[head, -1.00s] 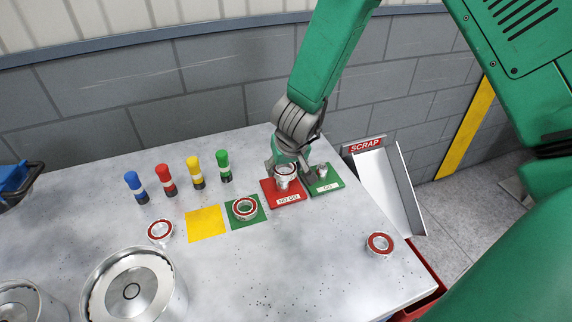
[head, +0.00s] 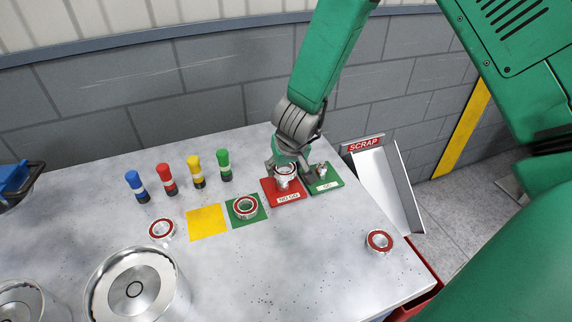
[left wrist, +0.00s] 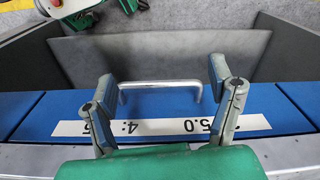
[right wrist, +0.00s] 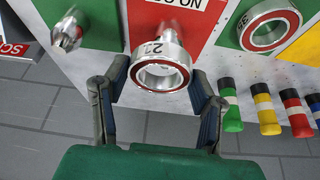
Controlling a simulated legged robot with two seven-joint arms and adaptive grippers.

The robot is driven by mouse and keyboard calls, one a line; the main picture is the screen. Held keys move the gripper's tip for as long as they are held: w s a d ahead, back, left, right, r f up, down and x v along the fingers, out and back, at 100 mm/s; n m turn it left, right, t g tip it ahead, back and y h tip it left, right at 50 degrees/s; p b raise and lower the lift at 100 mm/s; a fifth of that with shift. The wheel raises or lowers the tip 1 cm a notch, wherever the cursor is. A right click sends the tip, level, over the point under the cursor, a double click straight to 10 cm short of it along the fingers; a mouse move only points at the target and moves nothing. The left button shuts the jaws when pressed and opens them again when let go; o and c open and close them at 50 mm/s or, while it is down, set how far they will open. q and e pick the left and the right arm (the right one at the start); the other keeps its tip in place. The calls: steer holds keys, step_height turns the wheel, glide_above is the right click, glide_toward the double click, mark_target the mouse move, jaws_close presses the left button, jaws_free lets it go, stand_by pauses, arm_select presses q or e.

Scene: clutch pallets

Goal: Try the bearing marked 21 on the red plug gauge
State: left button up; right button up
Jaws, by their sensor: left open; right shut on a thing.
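The red plug gauge is a red plate marked NO GO (head: 292,197) with a metal plug (head: 282,184) standing on it. My right gripper (head: 287,168) is shut on a silver bearing with a red seal (right wrist: 160,76), at the plug's top. Its mark in the right wrist view looks like 21, partly unclear. I cannot tell whether the bearing sits around the plug or just above it. My left gripper (left wrist: 162,85) is open and empty in the left wrist view, its fingers either side of a metal bar handle (left wrist: 160,84) on a blue front.
The green GO plate (head: 326,187) is beside the red one. Bearings lie on a green square (head: 246,207), at the left (head: 162,229) and at the right (head: 379,242). A yellow square (head: 207,234) is empty. Several coloured pens (head: 166,180) stand behind. The scrap chute (head: 386,190) is right.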

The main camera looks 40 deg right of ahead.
steer(key=shift+a, duration=0.15)
steer(key=shift+d+f, duration=0.25)
steer(key=shift+d, duration=0.1)
steer(key=shift+a, duration=0.3)
steer(key=o, duration=1.5)
steer(key=shift+d, duration=0.1)
steer(key=o, duration=0.6)
steer(key=shift+d, duration=0.1)
steer(key=shift+c, duration=0.2)
